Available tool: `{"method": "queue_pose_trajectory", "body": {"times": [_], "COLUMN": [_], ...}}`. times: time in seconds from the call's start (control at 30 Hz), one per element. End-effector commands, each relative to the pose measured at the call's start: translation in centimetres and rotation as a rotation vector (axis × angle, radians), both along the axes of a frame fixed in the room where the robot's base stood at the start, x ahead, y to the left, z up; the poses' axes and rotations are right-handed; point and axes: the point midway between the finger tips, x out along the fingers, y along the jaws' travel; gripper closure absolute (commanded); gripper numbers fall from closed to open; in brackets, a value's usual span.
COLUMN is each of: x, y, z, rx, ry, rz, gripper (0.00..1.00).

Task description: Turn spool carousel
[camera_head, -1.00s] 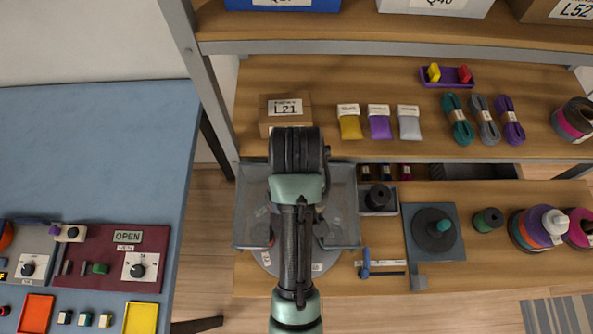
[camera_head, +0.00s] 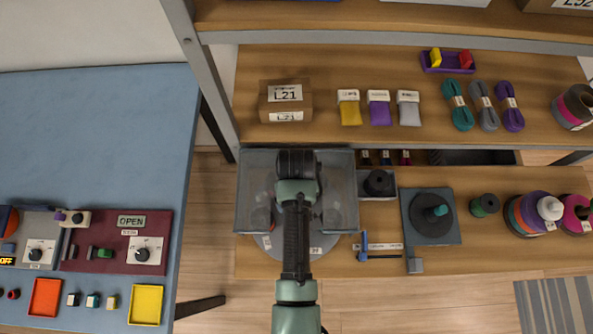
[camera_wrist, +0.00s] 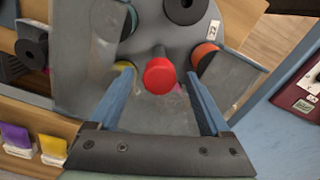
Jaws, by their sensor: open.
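The spool carousel (camera_head: 268,244) is a grey round disc with labels on its rim, on the lower wooden shelf and largely hidden under my arm and translucent grey panels. In the wrist view the carousel's grey disc (camera_wrist: 185,45) carries a red knob (camera_wrist: 159,74), a black spool (camera_wrist: 185,8), an orange spool (camera_wrist: 205,55) and a yellow-green piece partly hidden. My gripper (camera_wrist: 163,98) is open, its two blue fingers on either side of the red knob. I cannot tell whether the fingers touch anything. In the head view my arm hides the gripper.
Translucent panels (camera_head: 338,200) stand close around my arm. Right of the carousel are a black spool in a tray (camera_head: 379,183), a blue-handled tool (camera_head: 364,247) and a grey turntable box (camera_head: 447,232). The upper shelf holds box L21 (camera_head: 285,100). A blue table (camera_head: 100,130) stands left.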

Motion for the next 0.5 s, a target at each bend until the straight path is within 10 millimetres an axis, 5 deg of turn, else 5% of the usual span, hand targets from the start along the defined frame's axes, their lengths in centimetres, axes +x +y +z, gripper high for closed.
{"method": "queue_pose_trajectory", "body": {"times": [0.37,0.5], "x": [0.03,0.03], "y": [0.01,0.01], "z": [-0.56,-0.55], "rx": [0.0,0.0], "ry": [-0.001,-0.001], "rz": [0.0,0.0], "gripper": [0.19,0.42]}}
